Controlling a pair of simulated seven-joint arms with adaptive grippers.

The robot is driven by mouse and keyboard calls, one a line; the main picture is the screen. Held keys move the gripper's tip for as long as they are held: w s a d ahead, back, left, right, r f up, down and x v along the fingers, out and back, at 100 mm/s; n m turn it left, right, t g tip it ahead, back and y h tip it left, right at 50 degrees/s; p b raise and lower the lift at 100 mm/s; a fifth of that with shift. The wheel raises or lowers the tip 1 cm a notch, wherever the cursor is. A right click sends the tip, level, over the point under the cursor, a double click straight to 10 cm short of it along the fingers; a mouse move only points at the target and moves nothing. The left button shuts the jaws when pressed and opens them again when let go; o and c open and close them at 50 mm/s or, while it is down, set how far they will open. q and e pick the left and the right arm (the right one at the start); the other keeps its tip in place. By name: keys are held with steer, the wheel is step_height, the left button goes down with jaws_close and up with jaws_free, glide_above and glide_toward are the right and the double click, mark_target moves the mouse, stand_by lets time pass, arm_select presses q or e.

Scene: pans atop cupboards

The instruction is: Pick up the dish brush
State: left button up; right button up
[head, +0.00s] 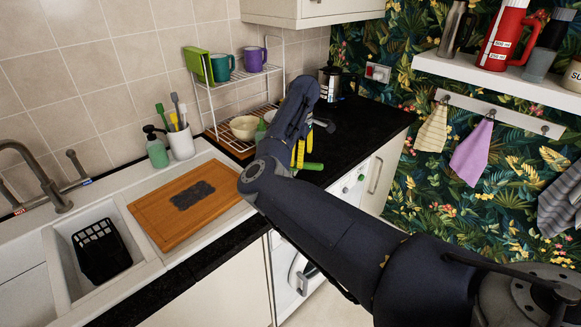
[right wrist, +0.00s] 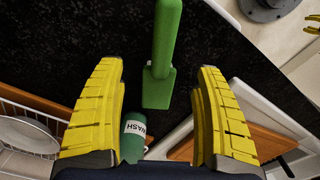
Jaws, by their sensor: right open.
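A green tool that looks like the dish brush (right wrist: 161,45) lies on the black worktop, its wider block end toward my right gripper. Its green end (head: 312,166) shows beside the yellow fingers in the head view. My right gripper (right wrist: 158,68) is open, with one yellow finger on each side of the block end and gaps on both sides. In the head view the right gripper (head: 297,153) is partly hidden by my arm. A yellow piece at the right wrist view's upper right edge (right wrist: 314,24) seems part of my left gripper; its jaws cannot be judged.
A green WASH bottle (right wrist: 133,138) stands close to the right gripper. A wire rack (head: 209,101) with bowls and mugs is behind. A white holder (head: 181,143) with brushes and a wooden board (head: 160,225) lie left. A kettle (head: 330,82) stands at the back.

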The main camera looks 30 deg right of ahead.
steer(key=shift+w+a+f, duration=0.15)
steer(key=shift+f, duration=2.4)
steer(key=shift+c, duration=0.5)
steer(key=c, duration=1.4)
steer(key=shift+c, duration=0.2)
step_height(320, 180, up, 20)
